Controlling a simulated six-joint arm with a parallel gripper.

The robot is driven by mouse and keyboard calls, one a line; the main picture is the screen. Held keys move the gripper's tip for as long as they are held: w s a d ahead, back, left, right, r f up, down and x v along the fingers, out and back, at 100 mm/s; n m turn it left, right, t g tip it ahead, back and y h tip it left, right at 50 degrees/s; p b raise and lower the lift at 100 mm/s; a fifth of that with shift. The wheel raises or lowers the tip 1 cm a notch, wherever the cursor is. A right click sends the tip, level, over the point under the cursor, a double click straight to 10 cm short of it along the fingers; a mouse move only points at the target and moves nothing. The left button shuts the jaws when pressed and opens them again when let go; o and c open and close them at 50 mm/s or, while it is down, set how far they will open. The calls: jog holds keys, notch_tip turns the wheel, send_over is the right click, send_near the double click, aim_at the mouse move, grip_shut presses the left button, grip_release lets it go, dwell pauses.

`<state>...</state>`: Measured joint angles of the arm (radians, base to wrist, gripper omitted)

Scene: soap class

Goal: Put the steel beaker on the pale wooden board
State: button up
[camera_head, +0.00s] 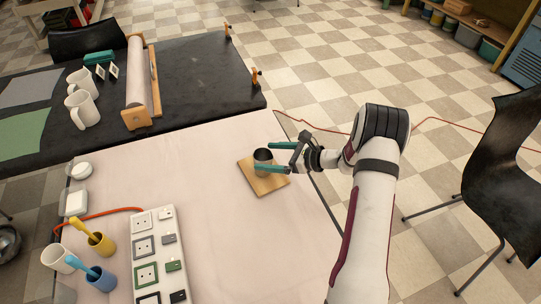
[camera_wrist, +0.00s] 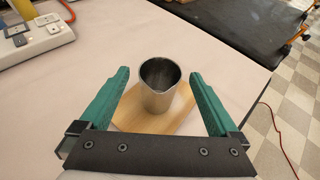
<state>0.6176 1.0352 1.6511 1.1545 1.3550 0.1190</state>
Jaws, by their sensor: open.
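The steel beaker (camera_head: 263,162) stands upright on the pale wooden board (camera_head: 268,184) near the right edge of the light table. It also shows in the wrist view (camera_wrist: 160,88), upright, with the board (camera_wrist: 133,117) under it. My gripper (camera_head: 268,157) is open, with one teal finger on each side of the beaker. In the wrist view my gripper (camera_wrist: 158,84) shows a gap between each finger and the beaker. The beaker's lower part is partly hidden by a finger in the head view.
A power strip (camera_head: 160,256) with sockets lies on the light table at the left, near blue and yellow cups (camera_head: 102,279). A black table (camera_head: 190,88) with white mugs (camera_head: 82,108) and a paper roll stands behind. A black chair (camera_head: 508,165) is at the right. The table's middle is clear.

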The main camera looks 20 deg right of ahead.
jog(key=shift+s+d+r, duration=0.15)
jog(key=shift+d+r, duration=0.05)
jog(key=shift+r, duration=0.05)
jog(key=v, duration=1.2)
jog(key=s+a+r+n+g, duration=0.4)
jog(key=a+r+n, duration=0.1)
jog(key=a, duration=0.3)
jog(key=s+a+r+n+g, duration=0.3)
jog(key=a+r+n, duration=0.1)
jog(key=a, duration=0.5)
jog(key=s+a+r+n+g+h, duration=0.1)
jog(key=s+a+n+h, duration=0.3)
jog(key=s, duration=1.7)
jog(key=n+g+h, duration=0.1)
jog(key=n+h, duration=0.2)
jog(key=n, duration=0.5)
jog(key=shift+a+r+g+h, duration=0.25)
jog(key=shift+g+h, duration=0.15)
jog(key=shift+s, duration=0.1)
